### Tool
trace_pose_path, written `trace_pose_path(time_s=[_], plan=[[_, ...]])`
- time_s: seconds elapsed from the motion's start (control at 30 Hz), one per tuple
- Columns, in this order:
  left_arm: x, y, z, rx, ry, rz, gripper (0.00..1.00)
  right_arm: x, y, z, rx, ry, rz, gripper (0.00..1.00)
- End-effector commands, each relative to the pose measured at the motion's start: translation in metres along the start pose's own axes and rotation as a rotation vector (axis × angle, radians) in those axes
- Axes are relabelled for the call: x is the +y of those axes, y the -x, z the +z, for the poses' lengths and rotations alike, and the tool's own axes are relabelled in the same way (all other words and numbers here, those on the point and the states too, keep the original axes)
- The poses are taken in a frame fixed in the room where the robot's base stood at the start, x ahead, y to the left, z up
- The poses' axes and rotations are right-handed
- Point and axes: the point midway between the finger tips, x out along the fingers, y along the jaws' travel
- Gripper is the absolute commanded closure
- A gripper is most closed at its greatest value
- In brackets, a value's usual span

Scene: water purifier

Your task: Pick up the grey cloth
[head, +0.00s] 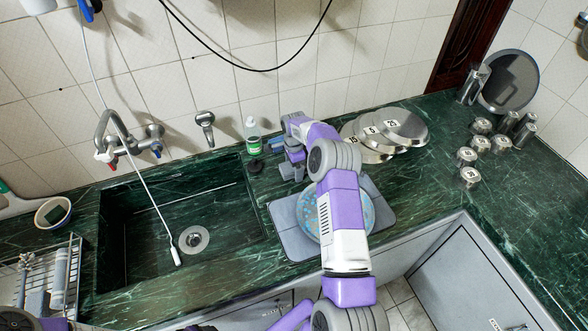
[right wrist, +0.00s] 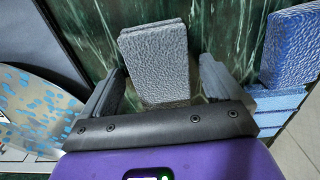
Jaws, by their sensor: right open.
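The grey cloth (right wrist: 155,62) is a thick, textured, folded block in the right wrist view. It lies between the spread fingers of my right gripper (right wrist: 162,78), with a gap on both sides. My right gripper is open and holds nothing. In the head view the right gripper (head: 291,166) is low over the dark green counter, beside the green-labelled bottle, and the cloth is hard to make out there. My left gripper does not show; only parts of my left arm are at the bottom left edge.
A blue textured block (right wrist: 292,48) is close to the right finger. A green-labelled bottle (head: 252,130) stands by the wall. A grey mat (head: 287,215) with a speckled plate (head: 311,217) lies under my right arm. The sink (head: 222,212) is left; steel discs (head: 405,127) are right.

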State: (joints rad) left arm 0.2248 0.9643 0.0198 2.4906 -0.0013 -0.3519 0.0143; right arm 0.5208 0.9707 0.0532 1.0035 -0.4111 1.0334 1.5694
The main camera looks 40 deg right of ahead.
Motion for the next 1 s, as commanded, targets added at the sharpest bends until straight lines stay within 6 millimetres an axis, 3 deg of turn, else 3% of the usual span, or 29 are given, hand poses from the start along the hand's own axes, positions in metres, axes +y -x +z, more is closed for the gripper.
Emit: trace_pose_path(time_s=[0.03,0.4,0.67,1.0], plan=[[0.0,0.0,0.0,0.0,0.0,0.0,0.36,0.0,0.0,0.0,0.0,0.0,0.0,0.08],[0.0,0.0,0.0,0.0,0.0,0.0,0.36,0.0,0.001,0.0,0.0,0.0,0.0,0.62],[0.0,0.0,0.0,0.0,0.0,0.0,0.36,0.0,0.005,0.0,0.001,0.0,-0.001,0.62],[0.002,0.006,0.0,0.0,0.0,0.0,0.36,-0.001,0.067,0.0,0.001,0.0,-0.003,0.62]])
